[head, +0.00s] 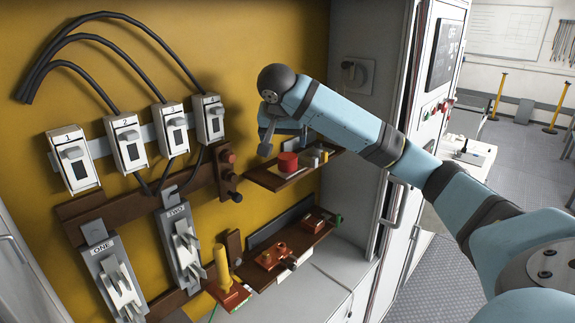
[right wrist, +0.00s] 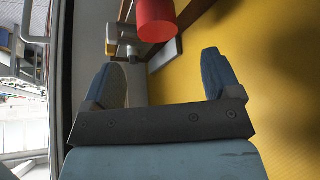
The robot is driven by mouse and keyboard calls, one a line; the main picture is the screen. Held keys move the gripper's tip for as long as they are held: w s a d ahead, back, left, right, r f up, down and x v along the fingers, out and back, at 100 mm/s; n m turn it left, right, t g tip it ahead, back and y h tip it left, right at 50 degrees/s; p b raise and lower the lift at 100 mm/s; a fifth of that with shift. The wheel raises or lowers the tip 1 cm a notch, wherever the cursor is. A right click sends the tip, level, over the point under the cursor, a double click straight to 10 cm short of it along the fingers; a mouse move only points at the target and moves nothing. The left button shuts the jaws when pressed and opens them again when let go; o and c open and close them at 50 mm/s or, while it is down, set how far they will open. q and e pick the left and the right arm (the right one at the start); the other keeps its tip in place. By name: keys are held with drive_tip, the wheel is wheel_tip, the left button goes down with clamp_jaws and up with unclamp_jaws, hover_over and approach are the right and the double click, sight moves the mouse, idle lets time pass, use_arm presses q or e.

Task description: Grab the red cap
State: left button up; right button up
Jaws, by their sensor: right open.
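The red cap (head: 288,161) is a short red cylinder on a small brown wall shelf (head: 262,178), on the right part of the yellow panel. My right gripper (head: 275,138) is close above it and slightly left in the head view, with its fingers partly hidden by one another. In the right wrist view the red cap (right wrist: 155,20) shows at the top, beyond the open fingers (right wrist: 163,75) and roughly between them sideways. Nothing is between the fingers. My left gripper is not in view.
Small metal and yellow parts (head: 314,157) stand right of the cap on the same shelf. A lower shelf (head: 294,240) holds red blocks, with a yellow cylinder (head: 222,268) to its left. Switch boxes (head: 127,142) and black cables fill the left. A grey cabinet edge (head: 398,120) stands right.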

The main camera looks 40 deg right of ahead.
sight(287, 156)
drive_tip(key=x, duration=0.3)
drive_tip(key=shift+w+d, duration=0.1)
drive_tip(key=shift+w, duration=0.05)
drive_tip(key=shift+d+f+p, duration=0.1)
drive_tip(key=shift+f+p, duration=0.1)
drive_tip(key=shift+p, duration=0.2)
drive_tip(key=p+x, duration=0.1)
drive_tip(key=x, duration=0.3)
drive_tip(key=shift+f, duration=0.2)
drive_tip(key=shift+d+f, duration=0.15)
drive_tip(key=c, duration=1)
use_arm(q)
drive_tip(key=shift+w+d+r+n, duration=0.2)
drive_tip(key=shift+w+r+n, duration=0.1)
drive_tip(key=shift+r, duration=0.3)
